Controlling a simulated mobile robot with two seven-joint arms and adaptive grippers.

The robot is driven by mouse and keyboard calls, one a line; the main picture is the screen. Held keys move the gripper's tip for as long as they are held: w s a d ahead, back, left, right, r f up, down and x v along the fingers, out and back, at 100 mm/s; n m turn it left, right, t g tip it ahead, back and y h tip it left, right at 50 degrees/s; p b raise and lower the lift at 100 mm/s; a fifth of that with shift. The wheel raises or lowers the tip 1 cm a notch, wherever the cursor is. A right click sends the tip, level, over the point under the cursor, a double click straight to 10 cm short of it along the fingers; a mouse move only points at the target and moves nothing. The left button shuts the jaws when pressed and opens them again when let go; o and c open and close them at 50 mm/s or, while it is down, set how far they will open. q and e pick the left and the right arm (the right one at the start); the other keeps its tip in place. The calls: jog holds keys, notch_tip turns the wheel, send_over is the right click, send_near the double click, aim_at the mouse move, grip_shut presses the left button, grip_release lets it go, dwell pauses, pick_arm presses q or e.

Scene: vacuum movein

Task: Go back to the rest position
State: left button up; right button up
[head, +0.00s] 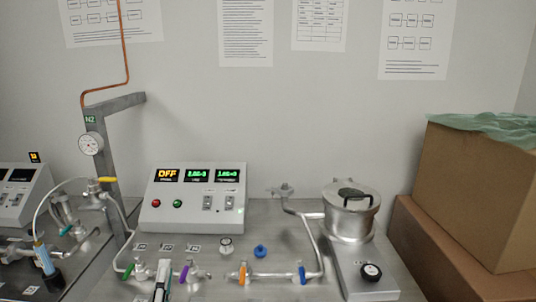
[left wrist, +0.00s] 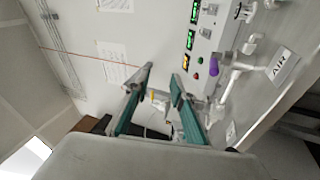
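My left gripper (head: 163,280) shows at the bottom edge of the head view, in front of the labelled bench top, with only its finger ends visible. In the left wrist view its two teal and grey fingers (left wrist: 162,84) are spread apart with nothing between them. The view there is turned sideways, with the control box (left wrist: 205,45) and the valve tubing to the right of the fingers. My right gripper is in neither view.
The control box (head: 193,198) reads OFF. Green, purple, orange and blue valves (head: 243,272) line the bench front. A metal pot (head: 350,212) stands right, a gauge post (head: 98,150) left. Cardboard boxes (head: 480,190) fill the right side. Air above the bench is clear.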

pick_arm(q)
jog(key=s+d+f+m+g+h, duration=0.2)
jog(key=s+f+m, duration=0.1)
jog(key=f+m, duration=0.4)
jog(key=s+d+f+m+g+h, duration=0.25)
jog(key=s+f+m, duration=0.2)
jog(key=f, duration=0.45)
jog(key=s+d+f+m+g+h, duration=0.2)
jog(key=s+f+m+g+h, duration=0.1)
jog(key=f+m, duration=0.45)
jog(key=s+a+f+m+g+y, duration=0.1)
jog(key=s+a+f, duration=0.1)
jog(key=f, duration=0.3)
jog(key=s+a+f+m+g+y, duration=0.1)
jog(key=s+a+f+m+g, duration=0.1)
jog(key=s+f, duration=0.2)
jog(key=shift+s+a+f+m, duration=0.25)
jog(key=shift+s+f+m, duration=0.1)
jog(key=shift+f, duration=0.5)
jog(key=shift+o, duration=0.4)
